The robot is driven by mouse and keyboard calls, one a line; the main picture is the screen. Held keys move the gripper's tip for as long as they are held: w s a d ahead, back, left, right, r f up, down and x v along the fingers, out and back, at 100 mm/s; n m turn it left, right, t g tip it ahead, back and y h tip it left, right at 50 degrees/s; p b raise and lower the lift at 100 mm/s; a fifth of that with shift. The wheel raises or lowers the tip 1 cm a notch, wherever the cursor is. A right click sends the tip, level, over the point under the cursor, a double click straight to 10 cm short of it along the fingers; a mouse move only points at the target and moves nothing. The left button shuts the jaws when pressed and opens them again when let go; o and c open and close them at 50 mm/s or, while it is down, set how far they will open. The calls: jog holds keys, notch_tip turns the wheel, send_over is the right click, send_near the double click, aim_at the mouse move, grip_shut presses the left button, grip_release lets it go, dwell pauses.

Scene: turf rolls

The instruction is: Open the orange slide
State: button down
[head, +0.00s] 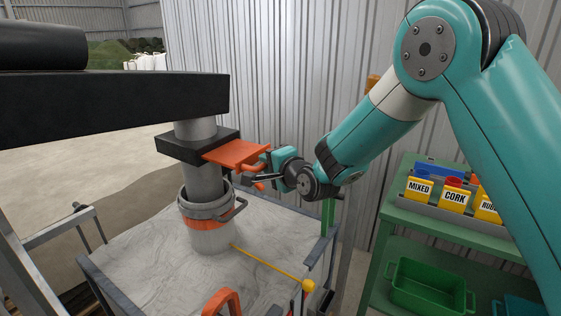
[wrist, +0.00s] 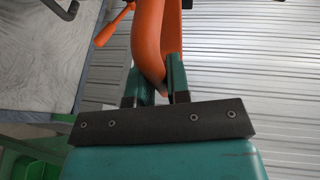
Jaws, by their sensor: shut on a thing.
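The orange slide (head: 236,153) is a flat plate that sticks out to the right from a dark block (head: 190,147) around a grey pipe (head: 195,128). Its handle is a rounded orange bar at the plate's outer end. My gripper (head: 266,172) is at this handle, reaching in from the right. In the wrist view my gripper (wrist: 160,85) has its two teal fingers on either side of the orange handle (wrist: 148,45), shut on it. How far the plate runs inside the block is hidden.
Below the pipe stands a grey bucket (head: 211,235) with an orange band, on a pale surface (head: 150,262) with a yellow rod (head: 268,263). A green shelf (head: 455,226) at right holds yellow labelled boxes (head: 454,199) and a green bin (head: 428,287). A dark beam (head: 110,105) hangs above left.

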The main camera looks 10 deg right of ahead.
jog(key=c, duration=1.1)
grip_release()
jog(key=shift+d, duration=0.1)
jog(key=b+v, duration=0.5)
jog(key=v, duration=1.2)
jog(key=shift+s, duration=0.25)
jog(key=s+d+f+n+g+h, duration=0.1)
jog(key=s+f+n+g+h, duration=0.2)
jog(key=s+n+g, duration=1.1)
jog(key=s+n, duration=0.5)
jog(key=s, duration=0.5)
jog(key=shift+s, duration=0.35)
